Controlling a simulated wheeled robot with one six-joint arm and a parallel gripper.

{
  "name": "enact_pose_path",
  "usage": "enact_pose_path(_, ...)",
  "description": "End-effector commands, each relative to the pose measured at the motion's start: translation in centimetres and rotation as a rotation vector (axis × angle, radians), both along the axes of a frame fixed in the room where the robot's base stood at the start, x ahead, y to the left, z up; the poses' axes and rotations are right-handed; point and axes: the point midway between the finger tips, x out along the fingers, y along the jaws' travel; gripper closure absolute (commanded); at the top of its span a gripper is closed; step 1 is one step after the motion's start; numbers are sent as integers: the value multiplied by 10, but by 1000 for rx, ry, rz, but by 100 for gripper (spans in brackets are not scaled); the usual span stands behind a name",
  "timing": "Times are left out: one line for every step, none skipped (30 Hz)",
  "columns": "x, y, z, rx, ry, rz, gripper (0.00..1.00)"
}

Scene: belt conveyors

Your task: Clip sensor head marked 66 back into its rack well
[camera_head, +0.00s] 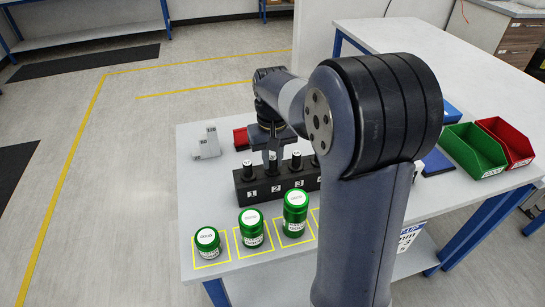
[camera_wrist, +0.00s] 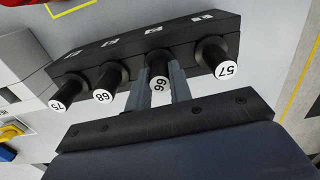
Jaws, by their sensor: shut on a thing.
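The sensor head marked 66 (camera_wrist: 160,80) is a black cylinder with a white numbered end. My gripper (camera_wrist: 161,88) is shut on it, with one finger on each side; in the head view my gripper (camera_head: 272,160) is over the rack at label 2. The black rack (camera_head: 264,190) has numbered labels along its front. Head 66 stands in line with its well, its lower end at the rack's top; I cannot tell whether it is fully seated. Heads 57 (camera_wrist: 227,69), 68 (camera_wrist: 103,95) and 75 (camera_wrist: 59,105) stand in the rack beside it.
Three green jars (camera_head: 250,228) stand on yellow-outlined squares in front of the rack. A grey device (camera_head: 207,143) and a red item (camera_head: 241,138) sit behind it. Green (camera_head: 472,150) and red (camera_head: 508,141) bins are at the right. My arm hides the rack's right end.

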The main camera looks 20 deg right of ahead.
Motion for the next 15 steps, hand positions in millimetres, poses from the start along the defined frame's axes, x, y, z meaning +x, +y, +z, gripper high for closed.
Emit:
enact_pose_path(0,0,-1,0,0,0,100)
enact_pose_path(0,0,-1,0,0,0,100)
enact_pose_path(0,0,-1,0,0,0,100)
enact_pose_path(0,0,-1,0,0,0,100)
enact_pose_path(0,0,-1,0,0,0,100)
enact_pose_path(0,0,-1,0,0,0,100)
enact_pose_path(0,0,-1,0,0,0,100)
enact_pose_path(0,0,-1,0,0,0,100)
enact_pose_path(0,0,-1,0,0,0,78)
enact_pose_path(0,0,-1,0,0,0,76)
enact_pose_path(0,0,-1,0,0,0,73)
enact_pose_path(0,0,-1,0,0,0,70)
enact_pose_path(0,0,-1,0,0,0,68)
enact_pose_path(0,0,-1,0,0,0,65)
enact_pose_path(0,0,-1,0,0,0,62)
